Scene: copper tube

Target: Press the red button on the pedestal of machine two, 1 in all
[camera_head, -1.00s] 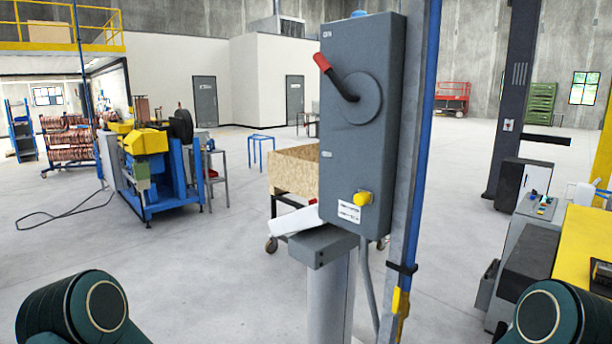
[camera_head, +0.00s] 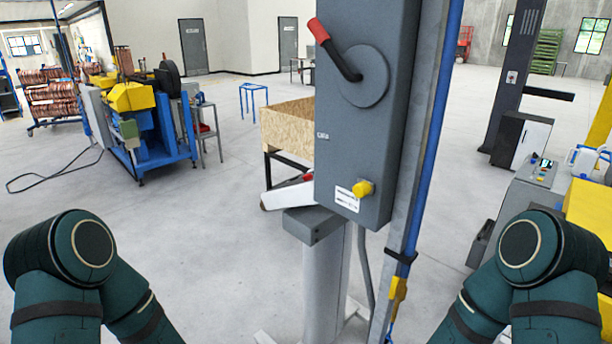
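A grey pedestal (camera_head: 325,275) stands close in front of me, with a grey switch box (camera_head: 350,130) above it. A white slanted piece (camera_head: 288,195) sticks out to the left at the pedestal's top. A small red part (camera_head: 308,177) shows at its upper edge, mostly hidden by the box; I cannot tell if it is the red button. The box has a lever with a red grip (camera_head: 319,31) and a yellow knob (camera_head: 363,189). No machine number is readable. My bent arms show at lower left and lower right, apart from the pedestal; neither gripper is in view.
A grey post with a blue pipe (camera_head: 431,130) stands right beside the box. A plywood crate (camera_head: 287,130) on a cart is behind it. A blue and yellow machine (camera_head: 150,120) stands at left, a control console (camera_head: 535,185) at right. Open floor (camera_head: 190,240) lies left of the pedestal.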

